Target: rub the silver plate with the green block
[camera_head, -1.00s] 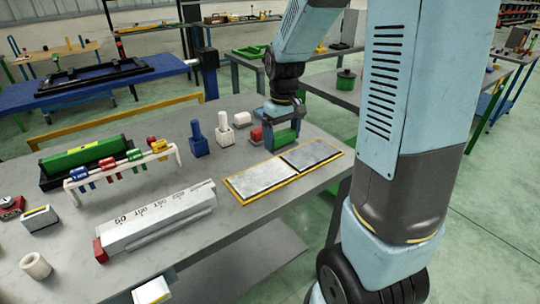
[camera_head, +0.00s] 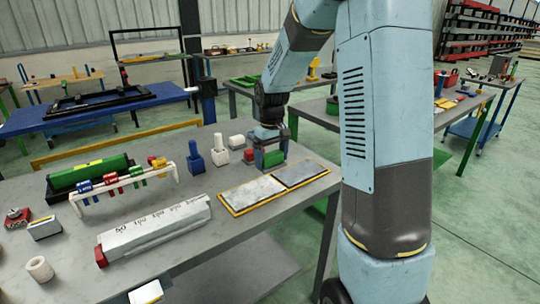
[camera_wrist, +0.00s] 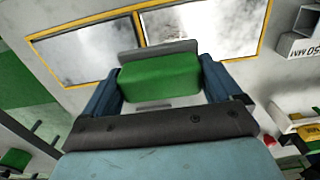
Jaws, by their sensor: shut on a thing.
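My gripper (camera_head: 271,148) is shut on the green block (camera_head: 273,158), which sits between its two fingers. The block also shows between the fingers in the wrist view (camera_wrist: 160,78). Two flat grey metal plates lie side by side in a yellow-edged frame on the table: a lighter plate (camera_head: 251,192) and a darker plate (camera_head: 300,173). Both plates show at the top of the wrist view. I cannot tell for sure which one is the silver plate. The block is just behind the plates in the head view, apart from them. Whether it touches the table is unclear.
A red block (camera_head: 249,156) is close beside my gripper. A blue holder (camera_head: 195,160) and a white holder (camera_head: 220,155) stand to the left. A long white box (camera_head: 155,230) lies left of the plates. A rack with coloured clips (camera_head: 125,183) stands further left.

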